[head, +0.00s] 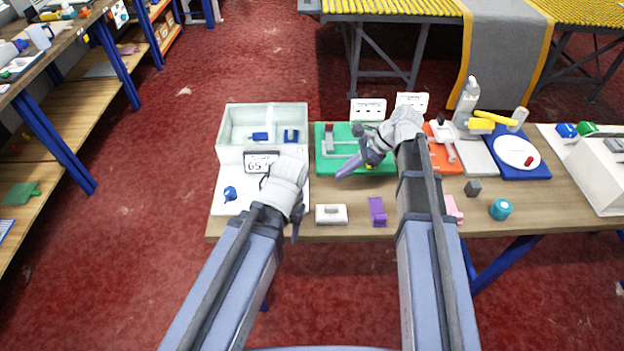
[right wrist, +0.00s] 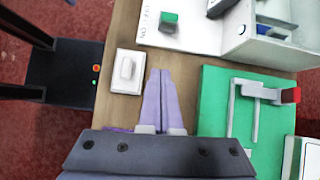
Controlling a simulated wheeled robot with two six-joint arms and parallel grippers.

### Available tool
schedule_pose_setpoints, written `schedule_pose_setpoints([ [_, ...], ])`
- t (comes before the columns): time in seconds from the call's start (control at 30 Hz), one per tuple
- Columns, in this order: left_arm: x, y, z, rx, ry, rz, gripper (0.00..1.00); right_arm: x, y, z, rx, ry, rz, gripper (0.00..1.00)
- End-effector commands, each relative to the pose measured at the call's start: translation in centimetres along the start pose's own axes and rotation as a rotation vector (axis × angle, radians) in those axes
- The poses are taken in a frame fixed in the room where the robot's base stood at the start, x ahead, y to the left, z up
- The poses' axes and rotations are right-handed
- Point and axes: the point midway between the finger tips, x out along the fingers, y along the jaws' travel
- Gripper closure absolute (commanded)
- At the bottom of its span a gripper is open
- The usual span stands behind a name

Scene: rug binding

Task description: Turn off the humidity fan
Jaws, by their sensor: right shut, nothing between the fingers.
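A white rocker switch box (head: 331,214) lies near the front edge of the table, and it also shows left of my fingers in the right wrist view (right wrist: 127,70). A white panel (head: 257,197) carries a small blue knob-like piece (head: 230,193). In the right wrist view, a green piece (right wrist: 168,20) sits on a white panel beside small lettering. A humidity display (head: 262,161) stands behind the panel. No fan can be clearly made out. My right gripper (head: 341,175) is shut and empty, its purple fingertips (right wrist: 160,72) apart from the switch. My left gripper (head: 295,232) is mostly hidden by its wrist.
A clear-walled bin (head: 222,128) stands behind the display. A green board (head: 325,165) with a red-tipped lever lies under my right gripper. A purple block (head: 377,210) and a teal cylinder (head: 501,209) sit near the front edge. A bottle (head: 467,100) stands at the back right.

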Motion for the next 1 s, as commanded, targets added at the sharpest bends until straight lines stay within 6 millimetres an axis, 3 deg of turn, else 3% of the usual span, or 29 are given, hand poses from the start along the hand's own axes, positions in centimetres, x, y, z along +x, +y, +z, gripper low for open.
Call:
schedule_pose_setpoints([
  [0.2, -0.1, 0.0, 0.0, 0.000, 0.000, 0.000, 0.50, -0.7, -0.6, -0.1, 0.064, -0.027, -0.012, 1.00],
  [0.57, 0.4, 0.0, 0.0, 0.000, 0.000, 0.000, 0.50, -0.1, -0.6, -0.2, 0.061, -0.025, -0.011, 1.00],
  [1.0, 6.1, 0.6, -0.4, 0.000, 0.000, 0.000, 0.50, 7.1, -0.6, -0.4, 0.058, -0.024, -0.009, 1.00],
])
